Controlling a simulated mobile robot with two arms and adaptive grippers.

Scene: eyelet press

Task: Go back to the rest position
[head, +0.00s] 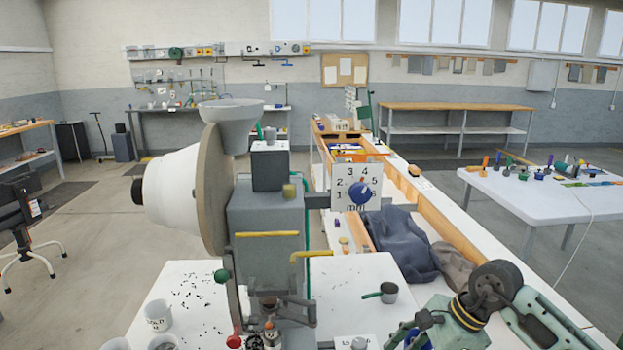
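The eyelet press (266,225) stands in front of me on a white table, with a large white drum (175,187) on its left side. A grey funnel-shaped bowl (231,112) sits on top. A numbered dial plate with a blue knob (359,192) is on its right. My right arm comes in from the lower right, and its gripper (408,335) is low in the picture, right of the press and over the table's near part. Its fingers are partly cut off by the lower edge, so their opening is unclear. My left gripper is not in view.
Pale cups (158,315) and scattered dark bits lie left of the press. A small grey pot with a green handle (388,292) stands right of it. Dark cloth (398,243) lies farther back. A white table (560,190) with tools is at right; open floor lies left.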

